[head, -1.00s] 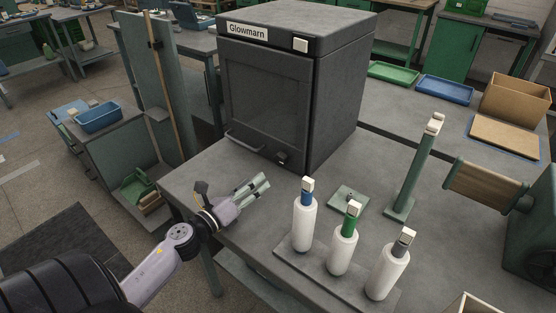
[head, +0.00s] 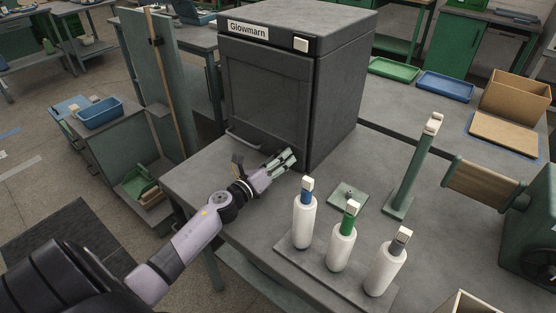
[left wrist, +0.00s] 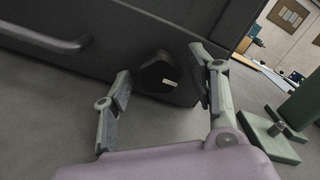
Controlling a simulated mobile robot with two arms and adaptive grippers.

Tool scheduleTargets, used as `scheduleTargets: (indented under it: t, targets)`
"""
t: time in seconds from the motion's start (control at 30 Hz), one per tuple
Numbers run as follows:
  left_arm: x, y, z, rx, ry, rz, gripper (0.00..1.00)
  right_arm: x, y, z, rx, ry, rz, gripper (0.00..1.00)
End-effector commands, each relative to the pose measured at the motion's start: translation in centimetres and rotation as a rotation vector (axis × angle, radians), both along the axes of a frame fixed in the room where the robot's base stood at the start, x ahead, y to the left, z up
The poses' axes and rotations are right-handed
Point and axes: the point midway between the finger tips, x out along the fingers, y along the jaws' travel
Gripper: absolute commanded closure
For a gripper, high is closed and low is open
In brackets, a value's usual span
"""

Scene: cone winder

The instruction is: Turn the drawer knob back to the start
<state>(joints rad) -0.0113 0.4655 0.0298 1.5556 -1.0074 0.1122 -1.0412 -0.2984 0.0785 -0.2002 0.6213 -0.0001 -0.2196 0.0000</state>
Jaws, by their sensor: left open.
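The drawer knob is a dark round knob (left wrist: 158,76) with a small pale mark, low on the front of the dark Glowmarn cabinet (head: 268,95). In the left wrist view it sits between the two open fingers of my left gripper (left wrist: 160,88), with space visible on both sides. In the head view my left gripper (head: 281,160) is at the cabinet's lower front and hides the knob. My right gripper is not in view.
A bar handle (left wrist: 45,38) is left of the knob on the cabinet front. Three white cones (head: 341,247) stand on a rack at the front right. A green post (head: 413,165) and a small green plate (head: 348,194) stand on the table.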

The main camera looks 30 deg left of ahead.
Motion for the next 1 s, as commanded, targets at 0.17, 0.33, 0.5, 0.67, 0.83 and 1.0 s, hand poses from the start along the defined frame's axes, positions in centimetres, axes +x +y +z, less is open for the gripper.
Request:
scheduleTargets:
  t: [0.17,0.33,0.5,0.67,0.83,1.0]
  targets:
    - [-0.02,-0.01,0.01,0.000,0.000,0.000,0.55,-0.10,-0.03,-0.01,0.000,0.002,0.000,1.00]
    - [-0.03,-0.01,0.02,0.000,0.000,0.000,0.66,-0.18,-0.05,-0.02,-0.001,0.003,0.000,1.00]
    - [-0.03,0.00,0.01,0.000,0.000,0.000,0.77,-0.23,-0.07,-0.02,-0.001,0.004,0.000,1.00]
    - [-0.04,0.01,0.01,0.000,0.000,0.000,0.88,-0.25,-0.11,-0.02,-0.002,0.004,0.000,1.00]
    - [-0.04,0.01,0.02,-0.001,0.000,0.000,0.95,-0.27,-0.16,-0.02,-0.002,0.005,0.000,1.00]
    - [-0.04,0.02,0.02,-0.020,0.002,0.000,0.95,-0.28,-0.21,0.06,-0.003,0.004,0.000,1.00]
